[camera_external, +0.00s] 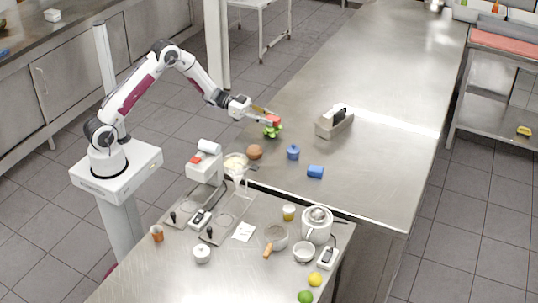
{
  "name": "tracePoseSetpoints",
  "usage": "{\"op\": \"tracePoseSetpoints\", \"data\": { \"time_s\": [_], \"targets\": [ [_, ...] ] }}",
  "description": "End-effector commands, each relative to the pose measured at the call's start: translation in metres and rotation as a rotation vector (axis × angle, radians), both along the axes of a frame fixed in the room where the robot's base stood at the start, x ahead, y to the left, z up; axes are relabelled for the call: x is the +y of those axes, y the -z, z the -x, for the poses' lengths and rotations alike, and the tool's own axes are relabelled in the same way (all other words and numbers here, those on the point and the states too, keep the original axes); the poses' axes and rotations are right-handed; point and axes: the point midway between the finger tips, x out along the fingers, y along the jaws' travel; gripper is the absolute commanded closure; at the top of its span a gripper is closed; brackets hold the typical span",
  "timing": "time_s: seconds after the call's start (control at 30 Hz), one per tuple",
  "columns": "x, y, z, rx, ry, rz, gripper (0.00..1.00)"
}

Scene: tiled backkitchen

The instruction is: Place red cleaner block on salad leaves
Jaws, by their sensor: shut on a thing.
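A small red block (274,120) is at the tip of my gripper (270,119), which is shut on it. The bright green salad leaves (272,131) are directly below the block, near the left edge of the long steel table. The block appears just above or touching the leaves; I cannot tell which at this size. My gripper reaches in from the left, and its fingers are too small to make out clearly.
A grey holder (335,122) is to the right. The table (385,90) beyond is clear.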

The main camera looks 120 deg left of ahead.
Motion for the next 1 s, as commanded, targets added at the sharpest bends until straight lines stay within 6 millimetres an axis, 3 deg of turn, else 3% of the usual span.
{"op": "tracePoseSetpoints", "data": {
  "time_s": [0.3,0.33,0.4,1.0],
  "targets": [
    [0.0001,0.0025,0.0,-0.001,0.0,0.0,0.95],
    [0.0001,0.0026,0.0,0.0,0.0,0.0,0.68],
    [0.0,0.0025,0.0,0.0,0.0,0.0,0.56],
    [0.0002,-0.0012,0.0076,0.001,-0.001,0.001,0.56]
  ]
}}
